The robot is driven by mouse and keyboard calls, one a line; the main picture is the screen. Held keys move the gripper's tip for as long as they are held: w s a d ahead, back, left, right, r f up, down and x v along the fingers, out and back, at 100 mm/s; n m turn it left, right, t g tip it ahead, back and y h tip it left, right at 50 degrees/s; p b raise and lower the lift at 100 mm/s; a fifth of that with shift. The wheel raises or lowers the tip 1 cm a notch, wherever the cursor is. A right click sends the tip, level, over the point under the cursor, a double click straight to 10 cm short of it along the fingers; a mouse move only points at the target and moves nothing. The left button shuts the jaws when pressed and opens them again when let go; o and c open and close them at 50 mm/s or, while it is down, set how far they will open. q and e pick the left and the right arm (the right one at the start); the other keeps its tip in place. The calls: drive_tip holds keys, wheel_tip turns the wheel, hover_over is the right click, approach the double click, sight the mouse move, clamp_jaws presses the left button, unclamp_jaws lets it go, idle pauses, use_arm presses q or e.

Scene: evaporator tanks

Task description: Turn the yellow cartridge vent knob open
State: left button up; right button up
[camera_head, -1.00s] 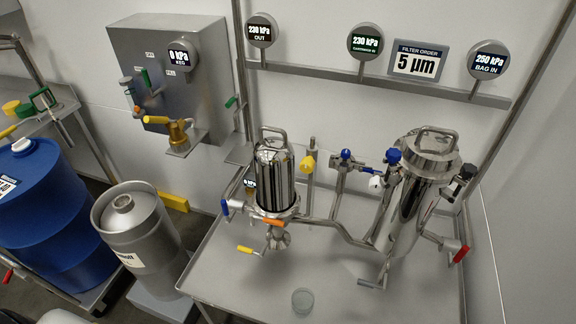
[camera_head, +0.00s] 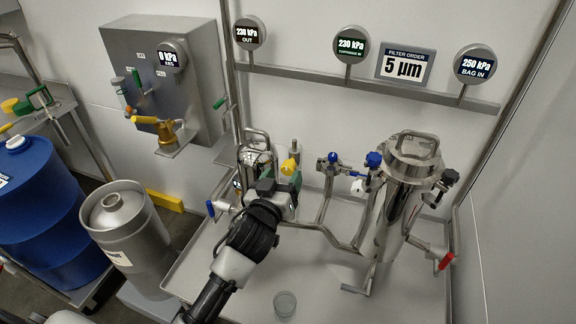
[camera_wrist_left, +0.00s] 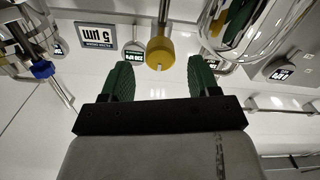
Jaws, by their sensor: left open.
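The yellow vent knob (camera_head: 290,167) sits on a thin upright post just right of the clear cartridge housing (camera_head: 257,152). My left gripper (camera_head: 281,183) is open, with green finger pads, close in front of the knob. In the left wrist view the picture is upside down; the yellow knob (camera_wrist_left: 160,52) lies ahead of the gap between the open fingers (camera_wrist_left: 160,78). It is apart from both pads, and nothing is held. My left arm hides the lower cartridge housing and its drain valve. My right gripper is not in view.
The steel bag housing (camera_head: 405,205) stands to the right, with a blue knob (camera_head: 374,159) beside it. Pipes with another blue knob (camera_head: 333,157) lie right of my gripper. A small cup (camera_head: 285,303) stands on the steel tray (camera_head: 330,285). A keg (camera_head: 130,225) is at left.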

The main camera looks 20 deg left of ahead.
sight(287, 171)
use_arm(q)
drive_tip(key=shift+w, duration=1.95)
drive_tip(key=c, duration=0.9)
drive_tip(key=shift+d, duration=0.1)
